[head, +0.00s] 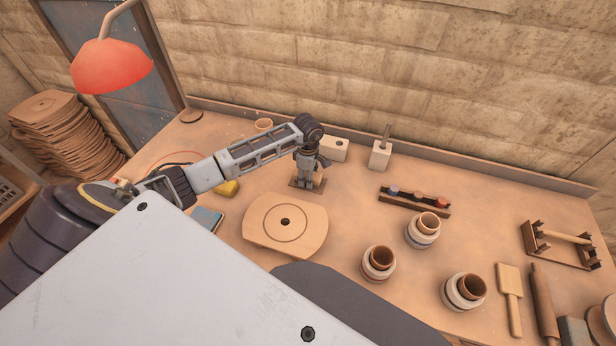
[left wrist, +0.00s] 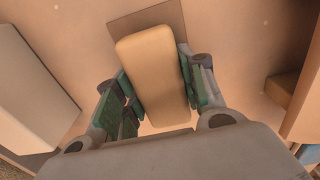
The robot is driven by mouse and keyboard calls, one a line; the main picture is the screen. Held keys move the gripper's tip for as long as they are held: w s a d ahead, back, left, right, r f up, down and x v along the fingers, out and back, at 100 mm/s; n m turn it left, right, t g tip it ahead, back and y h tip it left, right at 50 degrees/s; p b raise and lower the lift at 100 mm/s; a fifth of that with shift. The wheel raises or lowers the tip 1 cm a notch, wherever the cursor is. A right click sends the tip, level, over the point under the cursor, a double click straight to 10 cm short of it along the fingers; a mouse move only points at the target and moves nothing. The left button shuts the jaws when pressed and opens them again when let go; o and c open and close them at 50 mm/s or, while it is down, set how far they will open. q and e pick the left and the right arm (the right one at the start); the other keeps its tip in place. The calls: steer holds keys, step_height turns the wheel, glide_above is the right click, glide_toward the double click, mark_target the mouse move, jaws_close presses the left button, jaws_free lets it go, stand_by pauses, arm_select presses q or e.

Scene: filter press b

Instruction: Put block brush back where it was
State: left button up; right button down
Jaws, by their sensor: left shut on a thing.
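The block brush (left wrist: 155,75) shows in the left wrist view as a tan, rounded oblong block. My left gripper (head: 307,182) points down at the back middle of the table in the head view. Its green-padded fingers (left wrist: 160,92) are shut on the two long sides of the brush. A flat brown rectangle (left wrist: 165,17) shows past the far end of the brush. In the head view this brown patch (head: 316,187) lies under the gripper. The brush's underside is hidden, so I cannot tell whether it touches the patch. My right gripper is not in view.
A round-centred board (head: 286,222) lies in front of the gripper. Two pale blocks (head: 334,149) (head: 380,155) stand behind and right. A rack (head: 414,201), several banded pots (head: 422,230) and a wooden paddle (head: 509,290) are to the right. A red lamp (head: 111,66) hangs left.

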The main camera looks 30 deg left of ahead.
arm_select(q)
steer(key=o, duration=0.9)
steer(key=shift+o, duration=0.3)
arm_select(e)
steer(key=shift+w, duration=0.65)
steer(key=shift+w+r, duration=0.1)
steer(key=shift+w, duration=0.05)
arm_select(q)
step_height(320, 180, up, 10)
steer(key=shift+r, duration=1.15)
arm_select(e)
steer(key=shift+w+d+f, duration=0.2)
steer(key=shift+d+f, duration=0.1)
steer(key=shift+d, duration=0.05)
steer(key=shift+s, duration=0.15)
